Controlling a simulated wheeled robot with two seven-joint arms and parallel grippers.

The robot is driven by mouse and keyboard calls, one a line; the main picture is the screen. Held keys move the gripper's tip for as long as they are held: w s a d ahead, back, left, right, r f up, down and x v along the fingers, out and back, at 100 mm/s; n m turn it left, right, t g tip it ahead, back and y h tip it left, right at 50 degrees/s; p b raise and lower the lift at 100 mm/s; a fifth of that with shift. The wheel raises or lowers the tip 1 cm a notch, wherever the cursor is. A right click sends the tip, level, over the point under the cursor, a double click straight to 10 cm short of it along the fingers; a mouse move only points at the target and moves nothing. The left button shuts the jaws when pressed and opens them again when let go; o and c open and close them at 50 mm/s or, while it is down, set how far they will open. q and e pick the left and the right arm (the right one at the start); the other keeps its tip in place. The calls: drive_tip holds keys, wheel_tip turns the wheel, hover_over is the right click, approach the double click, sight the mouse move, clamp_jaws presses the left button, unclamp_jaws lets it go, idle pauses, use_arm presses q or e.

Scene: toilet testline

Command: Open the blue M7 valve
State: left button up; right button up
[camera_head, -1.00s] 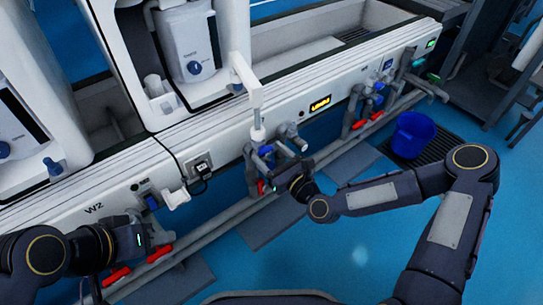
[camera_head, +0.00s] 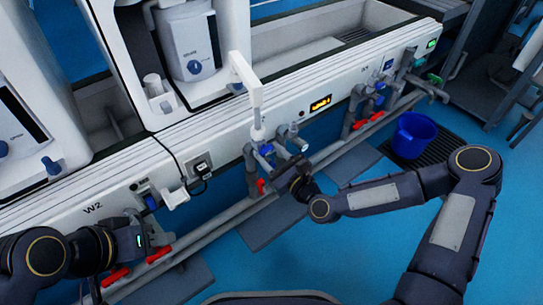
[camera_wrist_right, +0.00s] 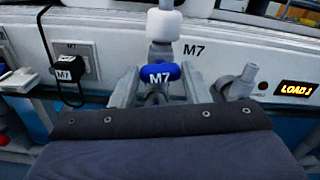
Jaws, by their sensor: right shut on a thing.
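The gripper partly hides the pipes behind. My left gripper (camera_head: 150,240) is at the lower left near the W2 panel, away from the M7 valve; its fingers are too unclear to judge.
A red handle (camera_head: 261,187) is on the pipe below the M7 valve. Other valves (camera_head: 372,100) stand farther right along the bench. A lit display (camera_head: 320,104) is on the panel. A blue bucket (camera_head: 413,134) stands on the floor, with open floor in front.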

drive_tip(key=shift+f+n+b, duration=0.1)
drive_tip(key=shift+n+b, duration=0.5)
drive_tip(key=shift+n, duration=1.7)
drive_tip(key=o, duration=1)
drive_tip(key=p+v, duration=0.1)
drive_tip(key=v, duration=0.6)
drive_tip(key=shift+s+d+p, duration=0.2)
drive_tip(key=shift+s+p, duration=0.15)
drive_tip(key=shift+c, duration=0.5)
